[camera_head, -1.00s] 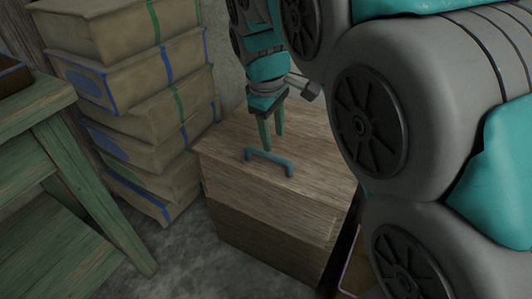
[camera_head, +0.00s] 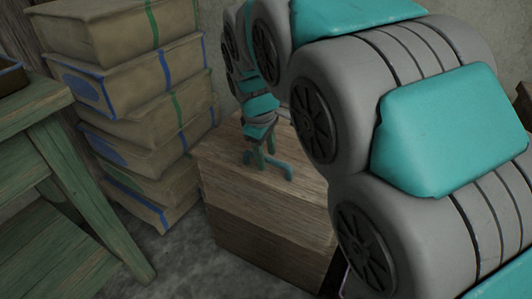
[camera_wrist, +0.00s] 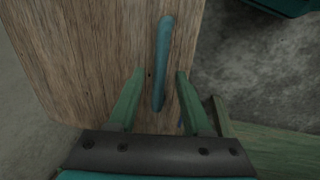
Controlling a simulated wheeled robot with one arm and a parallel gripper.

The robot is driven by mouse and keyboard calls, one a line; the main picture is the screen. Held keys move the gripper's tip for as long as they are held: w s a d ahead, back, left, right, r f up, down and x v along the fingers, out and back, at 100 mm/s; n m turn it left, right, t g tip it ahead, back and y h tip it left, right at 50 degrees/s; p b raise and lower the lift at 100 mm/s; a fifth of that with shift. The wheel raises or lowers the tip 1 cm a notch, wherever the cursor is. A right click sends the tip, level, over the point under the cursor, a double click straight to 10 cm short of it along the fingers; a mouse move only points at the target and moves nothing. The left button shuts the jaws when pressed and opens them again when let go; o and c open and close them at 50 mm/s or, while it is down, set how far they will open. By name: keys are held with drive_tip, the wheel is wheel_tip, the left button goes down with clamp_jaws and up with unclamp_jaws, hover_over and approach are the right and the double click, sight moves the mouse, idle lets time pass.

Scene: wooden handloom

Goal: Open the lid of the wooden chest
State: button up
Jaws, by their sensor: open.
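The wooden chest (camera_head: 262,222) stands on the floor with its lid (camera_head: 225,157) shut. A teal bar handle (camera_head: 280,167) sits on top of the lid near its front edge. In the wrist view the lid (camera_wrist: 95,60) fills the upper left, and the handle (camera_wrist: 162,65) runs lengthwise between my two green fingers. My gripper (camera_head: 258,160) is open, close above the lid at the handle. In the wrist view my gripper (camera_wrist: 160,78) has a finger on each side of the handle, with gaps showing. I cannot tell whether a fingertip touches the lid.
A stack of wrapped bundles (camera_head: 140,100) stands just left of the chest. A green wooden table (camera_head: 65,150) is at the far left. Grey floor (camera_head: 185,265) is free in front of the chest. A wall (camera_head: 228,70) is behind it.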

clamp_jaws()
idle(0.3)
idle(1.1)
